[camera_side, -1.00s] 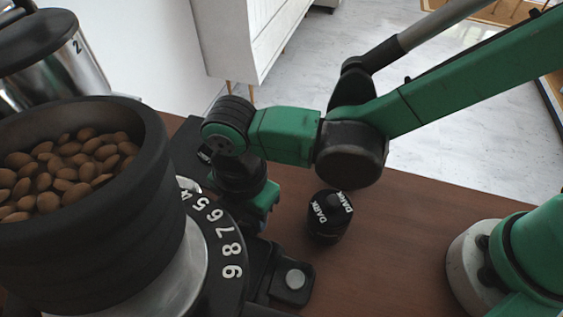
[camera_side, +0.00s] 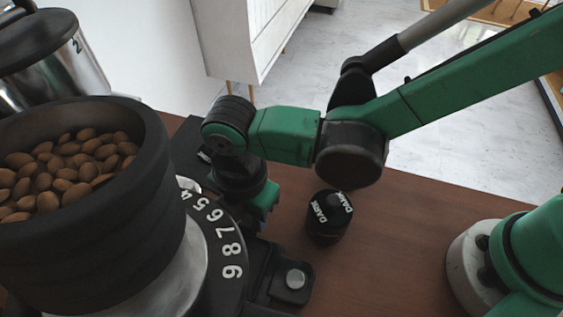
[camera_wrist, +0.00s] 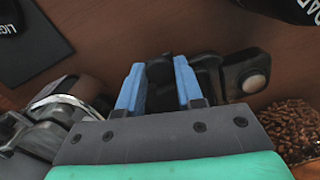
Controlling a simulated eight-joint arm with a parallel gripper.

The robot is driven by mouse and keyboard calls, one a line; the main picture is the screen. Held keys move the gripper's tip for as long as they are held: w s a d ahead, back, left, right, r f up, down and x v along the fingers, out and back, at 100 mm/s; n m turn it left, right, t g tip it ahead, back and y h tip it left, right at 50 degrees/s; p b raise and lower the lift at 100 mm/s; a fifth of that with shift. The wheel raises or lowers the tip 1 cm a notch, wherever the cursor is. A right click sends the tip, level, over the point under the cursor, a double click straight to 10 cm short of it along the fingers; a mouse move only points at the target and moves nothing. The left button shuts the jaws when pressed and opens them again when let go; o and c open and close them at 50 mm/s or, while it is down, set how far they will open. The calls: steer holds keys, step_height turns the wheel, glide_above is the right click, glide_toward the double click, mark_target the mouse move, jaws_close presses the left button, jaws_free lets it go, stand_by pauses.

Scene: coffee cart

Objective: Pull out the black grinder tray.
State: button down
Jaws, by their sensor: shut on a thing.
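The coffee grinder (camera_side: 165,240) stands at the left of the side view, with a numbered dial and a hopper of beans. My gripper (camera_side: 262,212) is lowered beside the grinder's right side, pointing down. In the wrist view my gripper (camera_wrist: 160,85) has its two blue fingers on either side of a black knob-like part (camera_wrist: 160,70), shut on it. I take this part to be the handle of the black grinder tray; the rest of the tray is hidden by the gripper and grinder.
A black part with a silver disc (camera_side: 295,279) sticks out in front of the gripper. A black container marked DARK (camera_side: 329,216) stands close on the right. A metal jug (camera_side: 92,75) stands behind the grinder.

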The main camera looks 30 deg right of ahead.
stand_by(0.4)
steer(key=w+d, duration=0.5)
steer(key=shift+w+d, duration=0.15)
steer(key=c, duration=0.5)
jaws_free()
steer(key=shift+c, duration=0.2)
steer(key=shift+r, duration=2.85)
